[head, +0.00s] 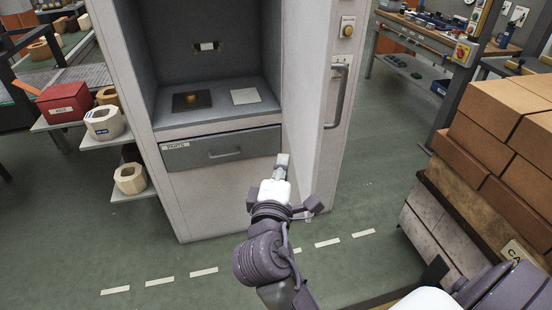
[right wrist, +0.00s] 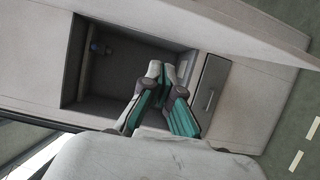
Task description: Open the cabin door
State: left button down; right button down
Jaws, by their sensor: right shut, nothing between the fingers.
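The grey cabin (head: 220,190) stands ahead with its recess open to view. Its pale door (head: 306,95) stands out from the right side of the opening, swung outward. A vertical bar handle (head: 340,95) shows at the right. My right gripper (head: 283,160) is shut and empty, in front of the right end of the drawer and beside the door's inner side. In the right wrist view the shut fingers (right wrist: 163,72) point toward the recess, and the door (right wrist: 245,30) shows at the upper right. I cannot tell whether the gripper touches the door. My left gripper is out of view.
A drawer (head: 222,148) sits below the recess, shut. A side shelf (head: 100,138) holds pale ring blocks and a red box (head: 65,103). Stacked bricks (head: 490,130) stand close on the right. A workbench (head: 425,38) is behind. Green floor lies clear between cabin and bricks.

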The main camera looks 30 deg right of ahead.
jog(key=w+d+p, duration=0.3)
jog(key=w+d, duration=0.2)
jog(key=d, duration=0.3)
jog(key=shift+d+p, duration=0.15)
jog(key=shift+p, duration=0.15)
